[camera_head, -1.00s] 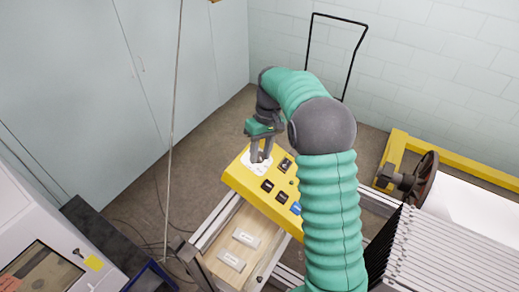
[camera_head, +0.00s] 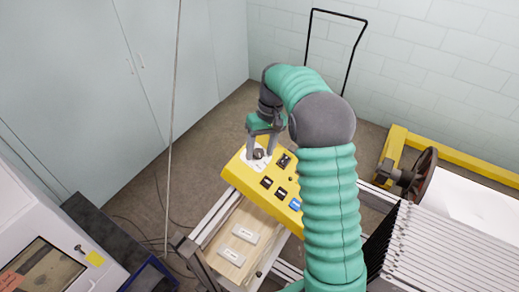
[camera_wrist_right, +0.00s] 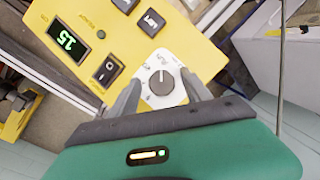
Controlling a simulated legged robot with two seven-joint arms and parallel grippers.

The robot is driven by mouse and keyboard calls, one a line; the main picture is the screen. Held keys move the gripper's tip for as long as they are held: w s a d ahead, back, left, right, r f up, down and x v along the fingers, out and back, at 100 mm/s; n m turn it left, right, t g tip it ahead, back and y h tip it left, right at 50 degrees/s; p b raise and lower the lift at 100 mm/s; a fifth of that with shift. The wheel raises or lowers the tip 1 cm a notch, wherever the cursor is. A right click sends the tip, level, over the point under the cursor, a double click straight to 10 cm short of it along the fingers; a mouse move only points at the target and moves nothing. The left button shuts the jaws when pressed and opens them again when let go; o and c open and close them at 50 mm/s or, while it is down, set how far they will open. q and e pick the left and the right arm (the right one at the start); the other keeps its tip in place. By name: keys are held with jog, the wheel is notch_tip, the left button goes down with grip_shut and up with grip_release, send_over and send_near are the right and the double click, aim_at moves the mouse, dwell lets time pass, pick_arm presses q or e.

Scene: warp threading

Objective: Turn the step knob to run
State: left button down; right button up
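The step knob (camera_wrist_right: 161,83) is a dark round dial on a white plate (camera_wrist_right: 153,62) at one end of the yellow control panel (camera_head: 238,177). In the head view, the knob (camera_head: 259,154) shows between the fingers of my right gripper (camera_head: 262,151). In the right wrist view, my right gripper (camera_wrist_right: 160,92) is open, with one finger on each side of the knob and gaps between them. A light pointer line on the knob points toward the top of that picture. The plate's small labels are hard to read. My left gripper is not in view.
The panel also carries a green-digit display (camera_wrist_right: 68,38), a rocker switch (camera_wrist_right: 105,72) and dark buttons (camera_head: 267,182). A wooden board with two pale blocks (camera_head: 246,235) lies below the panel. A thin vertical cord (camera_head: 172,120) hangs left of it.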

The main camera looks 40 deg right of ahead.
jog(key=shift+d+r, duration=0.1)
jog(key=shift+r, duration=0.1)
jog(key=b+v, duration=0.1)
jog(key=v, duration=1.5)
jog(key=shift+d+b, duration=0.15)
jog(key=shift+b, duration=0.2)
jog(key=shift+r, duration=0.1)
